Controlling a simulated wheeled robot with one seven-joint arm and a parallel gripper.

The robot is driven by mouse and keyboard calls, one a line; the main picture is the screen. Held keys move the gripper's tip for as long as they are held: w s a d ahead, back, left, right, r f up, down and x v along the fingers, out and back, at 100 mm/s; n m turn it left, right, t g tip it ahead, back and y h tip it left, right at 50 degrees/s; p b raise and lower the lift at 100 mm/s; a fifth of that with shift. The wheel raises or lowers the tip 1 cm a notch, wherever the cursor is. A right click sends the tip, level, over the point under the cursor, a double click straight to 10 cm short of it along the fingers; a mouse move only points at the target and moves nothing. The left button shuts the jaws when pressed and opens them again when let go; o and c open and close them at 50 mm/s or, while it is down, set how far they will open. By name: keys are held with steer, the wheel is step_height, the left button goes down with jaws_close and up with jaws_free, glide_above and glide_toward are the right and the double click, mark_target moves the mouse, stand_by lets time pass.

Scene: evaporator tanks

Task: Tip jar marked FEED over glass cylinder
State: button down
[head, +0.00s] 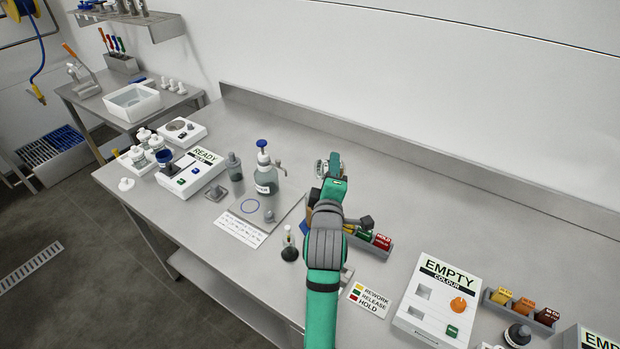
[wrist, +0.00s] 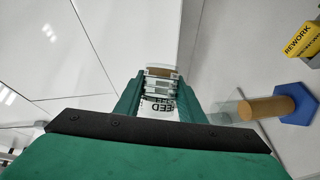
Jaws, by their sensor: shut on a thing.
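My gripper (wrist: 158,92) is shut on the FEED jar (wrist: 159,106), a clear jar with a white label and some brown content at its far end. The jar looks tipped far over, across the line of the glass cylinder. The glass cylinder (wrist: 265,110) shows at the right of the wrist view, with brown content in its lower part, clear glass above and a blue base (wrist: 305,101). Its clear upper part is close beside my right finger. In the head view my gripper (head: 328,168) is above the bench, and my arm hides much of the cylinder's area.
A yellow REWORK block (wrist: 302,38) stands beyond the cylinder. A red HOLD block (head: 382,242) is right of my arm. A blue-capped bottle (head: 265,175) and small flask (head: 289,248) stand to the left. The EMPTY colour box (head: 436,300) is front right. Bench at the back is clear.

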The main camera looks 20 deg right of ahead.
steer(key=shift+a+r+n+t, duration=0.25)
steer(key=shift+r+n+t, duration=0.3)
steer(key=shift+n, duration=0.65)
stand_by(2.9)
stand_by(0.4)
steer(key=shift+d+f+m+g, duration=0.15)
steer(key=shift+f+m+g, duration=0.15)
steer(key=shift+m, duration=0.4)
steer(key=shift+d+f+m+g, duration=0.15)
steer(key=shift+f+m+g, duration=0.15)
steer(key=shift+m, duration=0.4)
steer(key=shift+d+f+m+g+y, duration=0.15)
steer(key=shift+f+m+y, duration=0.15)
steer(key=shift+m, duration=0.35)
steer(key=shift+a+f+m+g+y, duration=0.1)
steer(key=shift+f+m+y, duration=0.2)
steer(key=shift+m, duration=0.35)
steer(key=shift+f+m+g+y, duration=0.2)
steer(key=shift+f+m+y, duration=0.3)
steer(key=shift+m, duration=0.35)
steer(key=shift+f+m+g+y, duration=0.2)
steer(key=shift+f+m+y, duration=0.25)
steer(key=shift+m, duration=0.4)
steer(key=m+y, duration=0.1)
steer(key=a+f+m+y, duration=0.1)
steer(key=shift+f+m, duration=0.1)
steer(key=shift+m, duration=0.3)
